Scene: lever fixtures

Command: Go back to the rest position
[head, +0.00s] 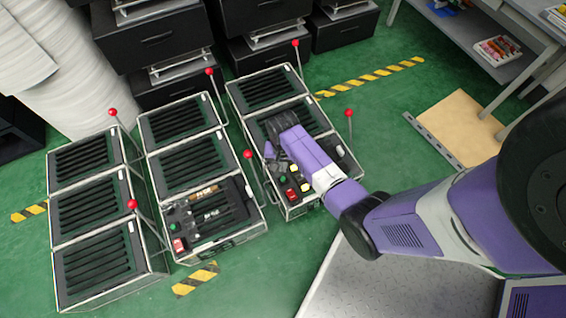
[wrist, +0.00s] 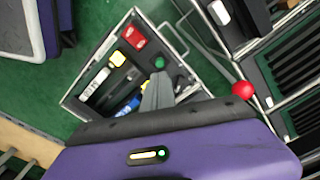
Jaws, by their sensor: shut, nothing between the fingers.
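My gripper (head: 272,165) is over the front section of the right-hand fixture (head: 287,212), which carries red, green and yellow buttons. In the wrist view the grey fingers (wrist: 158,92) are together with nothing between them, over the same button panel (wrist: 78,100). I cannot tell how high they are above it. A red lever knob (head: 248,154) stands just left of my gripper, and another red knob (head: 348,112) stands to its right. In the wrist view a red knob (wrist: 243,90) is to the right of the fingers. My gripper and forearm hide part of the right-hand fixture.
The middle fixture (head: 183,160) and left fixture (head: 88,210) stand to the left, with more red-knobbed levers. Black boxes (head: 155,40) stand behind. A wooden board (head: 455,125) and a grey shelf (head: 480,45) are at right. Green floor lies between.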

